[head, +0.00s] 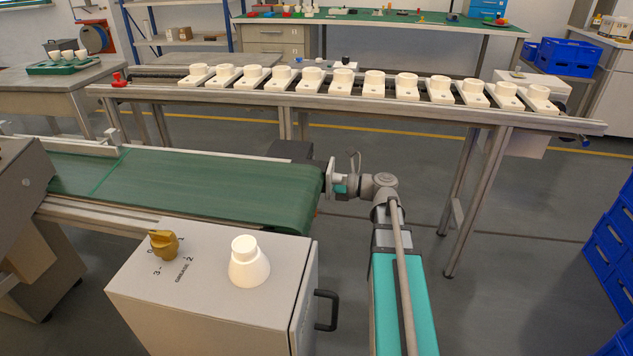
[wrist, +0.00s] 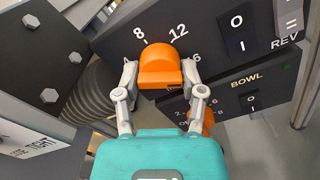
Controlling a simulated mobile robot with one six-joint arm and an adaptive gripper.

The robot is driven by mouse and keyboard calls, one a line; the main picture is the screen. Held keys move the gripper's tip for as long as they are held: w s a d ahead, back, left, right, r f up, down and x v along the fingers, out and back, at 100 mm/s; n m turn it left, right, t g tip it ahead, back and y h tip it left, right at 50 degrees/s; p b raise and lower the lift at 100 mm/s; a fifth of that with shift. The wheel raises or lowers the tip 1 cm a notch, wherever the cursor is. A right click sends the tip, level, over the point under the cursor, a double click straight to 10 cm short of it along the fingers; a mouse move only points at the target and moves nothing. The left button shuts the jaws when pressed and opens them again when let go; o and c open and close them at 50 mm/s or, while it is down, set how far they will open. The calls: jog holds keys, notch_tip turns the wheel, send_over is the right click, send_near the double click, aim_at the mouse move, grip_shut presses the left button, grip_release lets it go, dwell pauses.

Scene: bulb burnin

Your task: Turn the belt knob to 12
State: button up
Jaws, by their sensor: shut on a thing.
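The orange belt knob (wrist: 159,66) is on a dark panel in the wrist view, with the marks 8 and 12 readable above it. The marks at its left and right are partly covered by my fingers. My gripper (wrist: 160,76) is shut on the knob, one finger on each side. The knob's raised end lies between 8 and 12, but I cannot tell its exact setting. In the head view my wrist reaches the right end of the green belt (head: 190,187); the knob and fingertips are hidden there.
The REV switch (wrist: 236,32) is right of the knob. Below is a BOWL panel (wrist: 247,90) with another orange knob (wrist: 208,121), partly hidden by my gripper. A grey cabinet (head: 215,285) stands in front of the belt. A rail table (head: 300,98) with white holders is behind.

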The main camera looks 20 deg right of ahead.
jog(key=shift+a+n, duration=0.15)
jog(key=shift+n, duration=0.25)
jog(key=n, duration=0.5)
jog(key=shift+a, duration=0.1)
jog(key=n, duration=0.6)
dwell(0.3)
jog(key=o, duration=1.2)
jog(key=shift+c, duration=0.2)
jog(key=shift+d, duration=0.2)
